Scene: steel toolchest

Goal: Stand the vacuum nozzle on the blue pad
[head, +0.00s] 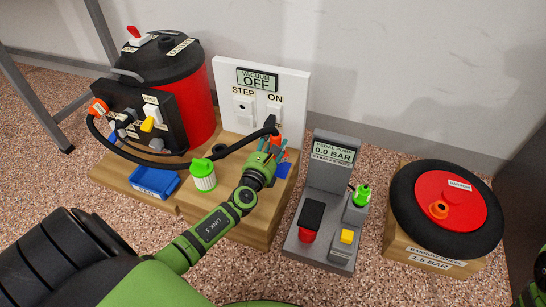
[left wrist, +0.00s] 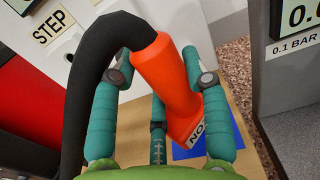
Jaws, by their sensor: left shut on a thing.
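The orange vacuum nozzle (left wrist: 166,85) is held between the teal fingers of my left gripper (left wrist: 160,100), which is shut on it. Its black hose (left wrist: 95,75) joins at the upper end. The nozzle's labelled lower end is seen over the blue pad (left wrist: 238,136), slightly tilted in the wrist view; I cannot tell whether it touches. In the head view my left gripper (head: 265,163) is at the wooden block's right part, with a bit of the orange nozzle (head: 276,142) and the blue pad (head: 284,170) showing beside it. My right gripper is not in view.
A white panel (head: 300,85) reading VACUUM OFF stands behind the block (head: 240,228). A green-white filter (head: 203,175) and blue tray (head: 155,182) are left, near the red vacuum drum (head: 200,90). A grey pedal pump (head: 327,180) and black wheel (head: 405,195) are right.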

